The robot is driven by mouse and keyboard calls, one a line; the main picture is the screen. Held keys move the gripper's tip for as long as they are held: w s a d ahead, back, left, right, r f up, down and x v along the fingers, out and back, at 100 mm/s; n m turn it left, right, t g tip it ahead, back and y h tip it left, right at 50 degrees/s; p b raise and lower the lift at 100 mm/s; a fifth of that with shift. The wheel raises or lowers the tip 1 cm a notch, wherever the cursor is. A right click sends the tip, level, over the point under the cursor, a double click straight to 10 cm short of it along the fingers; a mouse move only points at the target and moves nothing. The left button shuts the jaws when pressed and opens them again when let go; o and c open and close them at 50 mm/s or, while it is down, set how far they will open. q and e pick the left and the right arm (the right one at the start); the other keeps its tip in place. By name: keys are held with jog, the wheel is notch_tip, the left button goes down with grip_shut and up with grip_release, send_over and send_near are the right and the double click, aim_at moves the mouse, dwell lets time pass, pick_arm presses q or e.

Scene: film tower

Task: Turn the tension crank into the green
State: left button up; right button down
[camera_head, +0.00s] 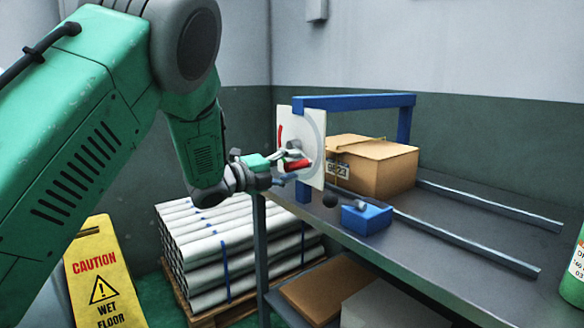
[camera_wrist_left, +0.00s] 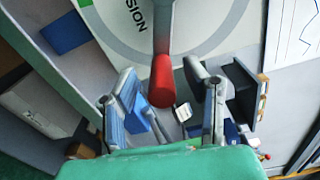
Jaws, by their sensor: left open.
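The tension crank's red handle (camera_head: 298,166) shows at the front of the white dial plate (camera_head: 314,128), which stands upright on the blue frame. In the left wrist view the red handle (camera_wrist_left: 162,82) hangs downward on its grey arm, below lettering that ends in "SION". A bit of green shows at that plate's top edge. My left gripper (camera_head: 284,166) is at the plate, its fingers around the handle's height. In the wrist view its open fingers (camera_wrist_left: 165,92) stand either side of the red handle, with gaps visible. My right gripper is not in view.
The blue frame (camera_head: 360,101) stands on a grey shelf (camera_head: 440,240) with rails. A cardboard box (camera_head: 372,166) sits behind the plate, a blue block (camera_head: 366,219) in front. White rolls (camera_head: 220,240) are stacked left; a yellow caution sign (camera_head: 101,275) stands on the floor.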

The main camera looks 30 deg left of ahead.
pick_arm(q)
jog(key=v, duration=1.1)
jog(key=shift+s+a, duration=0.2)
jog(key=shift+s, duration=0.05)
